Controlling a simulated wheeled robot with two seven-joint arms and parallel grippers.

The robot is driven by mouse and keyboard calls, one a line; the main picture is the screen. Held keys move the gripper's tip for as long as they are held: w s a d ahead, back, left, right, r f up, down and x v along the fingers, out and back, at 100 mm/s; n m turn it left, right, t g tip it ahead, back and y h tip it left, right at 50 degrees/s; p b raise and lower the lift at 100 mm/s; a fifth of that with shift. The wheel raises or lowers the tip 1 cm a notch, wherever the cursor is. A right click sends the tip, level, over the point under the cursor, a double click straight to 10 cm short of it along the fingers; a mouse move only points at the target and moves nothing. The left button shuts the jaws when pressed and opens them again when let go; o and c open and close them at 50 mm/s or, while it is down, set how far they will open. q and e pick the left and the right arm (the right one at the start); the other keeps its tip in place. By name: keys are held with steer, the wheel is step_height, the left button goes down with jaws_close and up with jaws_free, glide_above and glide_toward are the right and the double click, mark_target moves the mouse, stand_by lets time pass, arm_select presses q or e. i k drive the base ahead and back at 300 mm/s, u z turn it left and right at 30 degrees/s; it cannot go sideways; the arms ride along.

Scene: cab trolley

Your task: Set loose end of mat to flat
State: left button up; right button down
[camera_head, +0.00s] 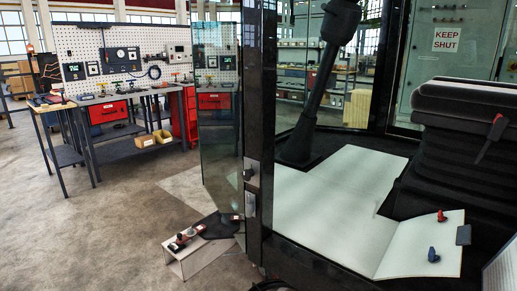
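The pale mat (335,200) lies on the dark cab floor, behind the door frame. Its main part looks flat. Its near right end (410,262) is folded or tilted up against the rest, with a visible crease on its left side. A red knob-like piece (441,215), a blue knob-like piece (433,255) and a dark grey tab (463,235) show on or at this end. Neither of my grippers can be made out in the head view.
A black door post (260,130) stands in front of the mat's left side. A black seat (465,110) and a lever boot (300,145) flank the mat. A small step (182,263) with red and dark items is outside. Open concrete floor lies left.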

mark_target(406, 255)
steer(key=z, duration=1.3)
steer(key=k, duration=0.65)
steer(key=u, duration=0.65)
steer(key=i, duration=1.75)
steer(key=z, duration=0.35)
